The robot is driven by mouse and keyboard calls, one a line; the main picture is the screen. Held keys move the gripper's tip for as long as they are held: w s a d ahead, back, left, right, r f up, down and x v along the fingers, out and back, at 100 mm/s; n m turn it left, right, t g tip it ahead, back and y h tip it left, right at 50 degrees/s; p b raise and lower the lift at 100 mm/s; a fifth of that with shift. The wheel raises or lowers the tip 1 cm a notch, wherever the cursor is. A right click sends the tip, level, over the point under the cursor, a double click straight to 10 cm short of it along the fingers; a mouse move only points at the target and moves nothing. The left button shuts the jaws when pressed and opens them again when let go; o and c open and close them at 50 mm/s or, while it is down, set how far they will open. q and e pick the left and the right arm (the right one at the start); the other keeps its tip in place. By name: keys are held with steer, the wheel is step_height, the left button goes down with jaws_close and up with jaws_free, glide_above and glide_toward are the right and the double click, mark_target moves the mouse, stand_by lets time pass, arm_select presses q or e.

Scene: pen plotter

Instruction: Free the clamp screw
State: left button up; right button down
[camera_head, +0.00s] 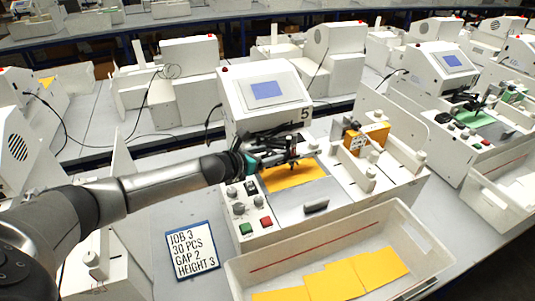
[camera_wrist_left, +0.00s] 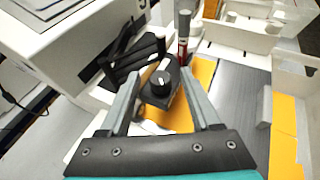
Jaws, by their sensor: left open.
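The clamp screw shows in the left wrist view as a black knob (camera_wrist_left: 160,83) with a white mark, on the dark pen holder of the plotter (camera_head: 265,95). A pen (camera_wrist_left: 184,28) with a grey upper part and some red stands upright just beyond it. My left gripper (camera_wrist_left: 160,90) is open, with one finger on each side of the knob; I cannot tell whether either finger touches it. In the head view, my left gripper (camera_head: 270,155) is at the carriage below the plotter's screen, and the knob is too small to make out. My right gripper is not in view.
An orange sheet (camera_head: 292,176) lies on the plotter bed under the carriage. A white bin (camera_head: 330,240) with orange sheets stands in front. A job card (camera_head: 193,250) reads "JOB 3, 30 PCS, GAP 2, HEIGHT 3". Green and red buttons (camera_head: 265,222) sit on the front panel.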

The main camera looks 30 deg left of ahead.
arm_select(q)
jaws_close()
stand_by(0.6)
